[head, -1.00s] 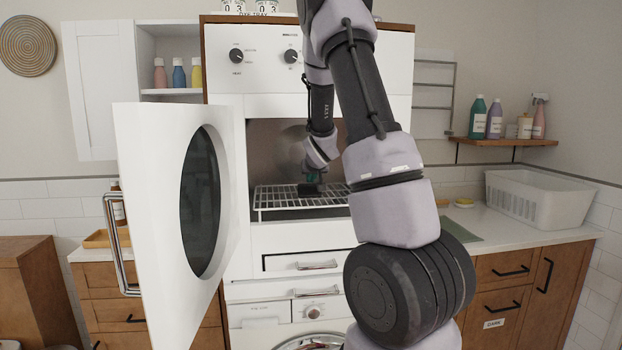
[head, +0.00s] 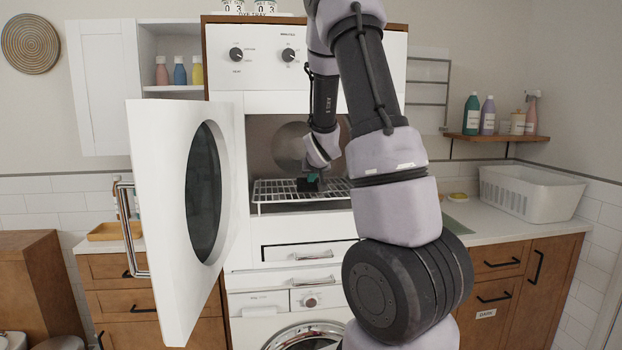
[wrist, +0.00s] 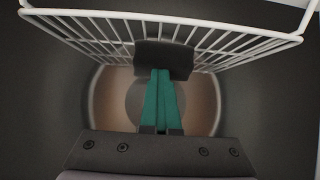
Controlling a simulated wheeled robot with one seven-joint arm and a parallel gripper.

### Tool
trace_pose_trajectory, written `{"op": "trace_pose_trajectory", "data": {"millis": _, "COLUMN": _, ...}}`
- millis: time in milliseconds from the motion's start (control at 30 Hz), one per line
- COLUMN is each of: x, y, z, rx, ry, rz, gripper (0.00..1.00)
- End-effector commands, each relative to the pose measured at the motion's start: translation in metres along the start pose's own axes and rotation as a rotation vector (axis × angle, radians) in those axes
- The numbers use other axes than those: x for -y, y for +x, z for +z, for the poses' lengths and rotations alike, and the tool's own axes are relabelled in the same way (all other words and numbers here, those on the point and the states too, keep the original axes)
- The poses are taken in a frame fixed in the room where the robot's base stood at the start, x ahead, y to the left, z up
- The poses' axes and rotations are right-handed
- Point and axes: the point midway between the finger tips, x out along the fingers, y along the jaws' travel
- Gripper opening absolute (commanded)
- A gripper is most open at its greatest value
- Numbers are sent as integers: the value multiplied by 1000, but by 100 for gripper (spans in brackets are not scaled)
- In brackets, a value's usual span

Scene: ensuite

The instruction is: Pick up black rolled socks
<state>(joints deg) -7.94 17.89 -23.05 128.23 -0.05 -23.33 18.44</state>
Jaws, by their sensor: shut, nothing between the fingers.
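A dark, blocky bundle, which appears to be the black rolled socks (wrist: 163,60), is against the white wire rack inside the open dryer in the wrist view. It shows as a small dark shape on the rack (head: 308,186) in the head view. My gripper (wrist: 160,72) reaches into the dryer, its green fingers shut together with nothing between them. The fingertips meet the bundle's lower edge in the wrist view; I cannot tell whether they touch it. My arm hides the right part of the opening.
The white dryer door (head: 160,220) stands open on the left, close beside the opening. The wire rack (head: 275,196) sticks out at the front. A counter with a white basket (head: 525,195) is at the right. Bottles stand on a wall shelf (head: 495,137).

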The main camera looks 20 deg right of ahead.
Motion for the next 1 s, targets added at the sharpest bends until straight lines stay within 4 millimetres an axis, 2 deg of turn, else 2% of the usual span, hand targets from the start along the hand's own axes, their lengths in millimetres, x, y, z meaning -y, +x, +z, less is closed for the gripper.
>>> {"op": "trace_pose_trajectory", "data": {"millis": 133, "x": -1, "y": -6, "z": -8, "rx": 2, "ry": 2, "rz": 2, "gripper": 0}}
{"op": "trace_pose_trajectory", "data": {"millis": 267, "x": 1, "y": 1, "z": -10, "rx": 12, "ry": 3, "rz": 5, "gripper": 0}}
{"op": "trace_pose_trajectory", "data": {"millis": 700, "x": 2, "y": -73, "z": 39, "rx": 9, "ry": 3, "rz": 1, "gripper": 0}}
{"op": "trace_pose_trajectory", "data": {"millis": 900, "x": 2, "y": -94, "z": 53, "rx": 9, "ry": 2, "rz": 2, "gripper": 0}}
{"op": "trace_pose_trajectory", "data": {"millis": 1000, "x": 1, "y": -96, "z": 52, "rx": 5, "ry": 4, "rz": 5, "gripper": 0}}
